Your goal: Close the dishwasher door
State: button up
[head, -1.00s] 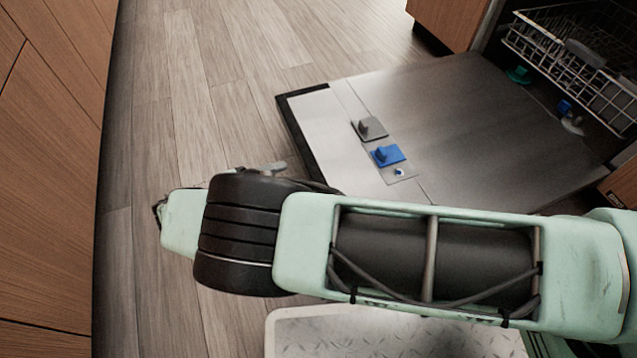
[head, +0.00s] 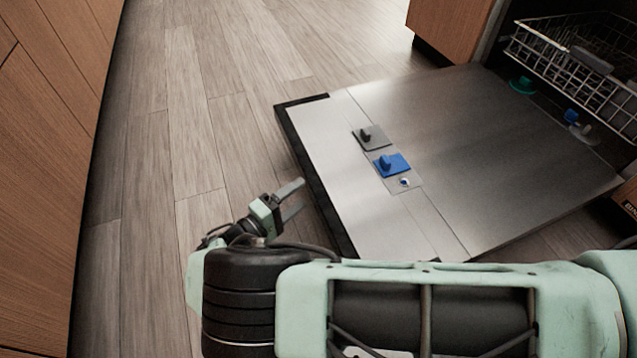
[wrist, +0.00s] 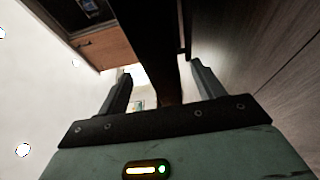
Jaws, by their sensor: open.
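The dishwasher door (head: 470,150) is folded down, nearly flat, with its steel inner face up, in the head view. Its dark outer edge (head: 318,190) faces left, toward my gripper. My gripper (head: 298,199) is open and empty just left of this edge, near its front part; I cannot tell whether it touches. In the wrist view my gripper (wrist: 161,70) shows two spread fingers, with a dark band running between and beyond them that I cannot identify for sure.
The dishwasher's opening, with a white wire rack (head: 575,75), is at the upper right beside a wooden cabinet (head: 450,28). Wooden cabinets (head: 45,190) stand along the left. The wood floor (head: 200,110) between is clear.

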aim_at(308, 189)
jog(key=b+x, duration=0.2)
jog(key=x, duration=0.4)
jog(key=shift+f, duration=0.15)
jog(key=shift+b+x, duration=0.3)
jog(key=shift+x, duration=0.5)
